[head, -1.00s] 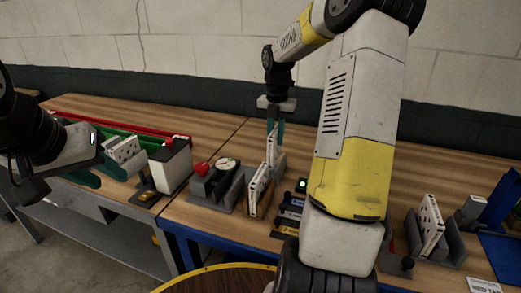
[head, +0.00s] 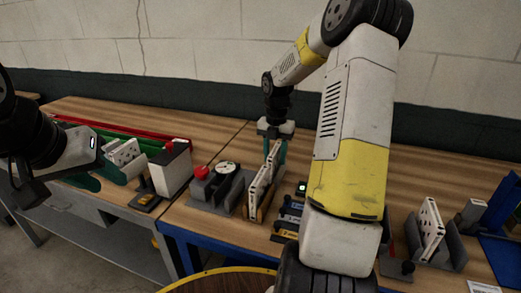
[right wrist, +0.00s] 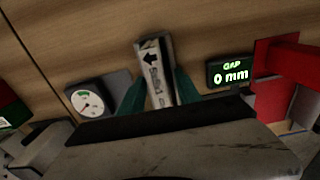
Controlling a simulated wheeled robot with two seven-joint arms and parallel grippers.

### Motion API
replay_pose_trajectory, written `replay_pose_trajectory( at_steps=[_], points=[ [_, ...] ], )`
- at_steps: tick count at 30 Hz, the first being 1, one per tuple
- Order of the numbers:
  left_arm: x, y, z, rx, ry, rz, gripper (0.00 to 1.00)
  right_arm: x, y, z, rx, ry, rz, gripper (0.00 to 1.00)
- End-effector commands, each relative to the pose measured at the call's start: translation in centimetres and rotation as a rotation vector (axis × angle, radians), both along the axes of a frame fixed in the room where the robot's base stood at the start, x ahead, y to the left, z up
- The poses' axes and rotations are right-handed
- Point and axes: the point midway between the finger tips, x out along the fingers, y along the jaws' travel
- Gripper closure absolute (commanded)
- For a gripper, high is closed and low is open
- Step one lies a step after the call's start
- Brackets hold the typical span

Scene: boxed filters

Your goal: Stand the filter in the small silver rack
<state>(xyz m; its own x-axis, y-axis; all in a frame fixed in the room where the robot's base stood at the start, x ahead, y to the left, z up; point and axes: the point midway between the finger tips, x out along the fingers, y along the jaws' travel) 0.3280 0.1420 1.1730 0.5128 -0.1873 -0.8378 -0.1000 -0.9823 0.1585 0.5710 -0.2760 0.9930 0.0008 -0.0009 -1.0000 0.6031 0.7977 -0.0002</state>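My right gripper (head: 274,142) points down and is shut on a white filter (head: 274,158). In the right wrist view the filter (right wrist: 155,75) stands on edge between the teal fingers, with a black arrow on its narrow side. Another grey rack (head: 455,248) at the right holds a perforated filter (head: 431,222). My left gripper (head: 95,172) hangs at the left; its finger gap is unclear.
A round dial (head: 227,167) and red knob (head: 202,172) sit by the rack. A display (right wrist: 231,74) reads "GAP 0 mm". A white-fronted box (head: 170,171) and a green bin with perforated panels (head: 124,152) stand left. The rear table is clear.

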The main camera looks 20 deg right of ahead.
Motion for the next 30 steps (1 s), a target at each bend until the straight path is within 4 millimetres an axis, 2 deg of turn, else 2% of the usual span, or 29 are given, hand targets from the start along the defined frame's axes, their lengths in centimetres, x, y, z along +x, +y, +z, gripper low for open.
replay_pose_trajectory(
  at_steps=[8,11,14,24,30],
  points=[
    [0.0,0.0,0.0,0.000,0.000,0.000,0.64,0.0,0.0,0.1,0.000,0.000,0.000,0.61],
    [0.0,0.0,0.0,0.000,0.000,0.000,0.64,0.0,0.0,0.8,-0.001,-0.002,0.000,0.61],
    [0.0,0.0,0.0,0.000,0.000,0.000,0.64,0.1,0.0,2.2,-0.001,-0.003,-0.001,0.61],
    [0.0,0.0,0.0,0.000,0.000,0.000,0.64,0.1,0.0,9.4,-0.001,-0.004,-0.001,0.61],
    [0.0,0.0,0.0,0.000,0.000,0.000,0.64,0.0,0.0,11.8,0.000,-0.001,0.001,0.61]
  ],
)
